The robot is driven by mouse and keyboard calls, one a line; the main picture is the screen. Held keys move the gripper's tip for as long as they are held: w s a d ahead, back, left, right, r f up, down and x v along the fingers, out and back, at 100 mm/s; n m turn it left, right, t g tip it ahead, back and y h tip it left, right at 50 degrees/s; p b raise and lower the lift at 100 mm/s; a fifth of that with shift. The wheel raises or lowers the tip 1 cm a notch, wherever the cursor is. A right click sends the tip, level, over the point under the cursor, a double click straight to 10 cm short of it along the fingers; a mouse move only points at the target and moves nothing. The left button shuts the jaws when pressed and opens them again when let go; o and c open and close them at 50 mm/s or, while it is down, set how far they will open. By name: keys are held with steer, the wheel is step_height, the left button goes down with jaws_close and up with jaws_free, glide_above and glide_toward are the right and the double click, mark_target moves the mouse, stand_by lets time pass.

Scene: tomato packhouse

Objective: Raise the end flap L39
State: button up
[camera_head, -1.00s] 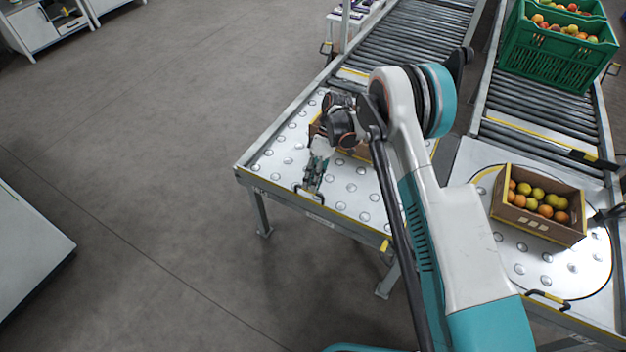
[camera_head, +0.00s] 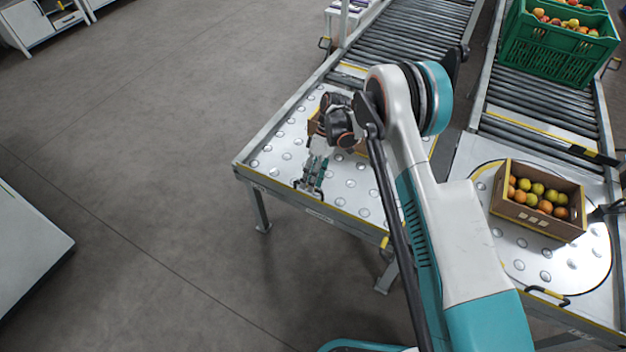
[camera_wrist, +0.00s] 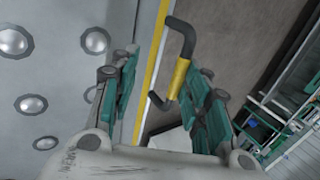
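A black bar handle with a yellow grip (camera_wrist: 178,79) is fixed at the yellow-striped edge of a ball-studded metal top (camera_head: 352,193), which lies level in the head view. This looks like the end flap, but I cannot read an L39 mark. My gripper (camera_head: 312,184) is above this edge, pointing down at the handle. In the wrist view my gripper (camera_wrist: 165,97) is open, with its two green fingers apart and the handle showing between them. I cannot tell whether the right finger touches the handle. My wrist partly hides a cardboard box (camera_head: 315,122) on the top.
A box of fruit (camera_head: 552,225) stands on the round plate of the neighbouring table (camera_head: 478,215) at right. Roller conveyors (camera_head: 420,40) run back from both tables, and green crates (camera_head: 545,50) of fruit sit on the right one. The floor (camera_head: 130,160) at left is clear.

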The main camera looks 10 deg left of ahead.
steer(key=shift+w, duration=0.2)
step_height(320, 180, up, 10)
steer(key=shift+s, duration=0.15)
stand_by(0.5)
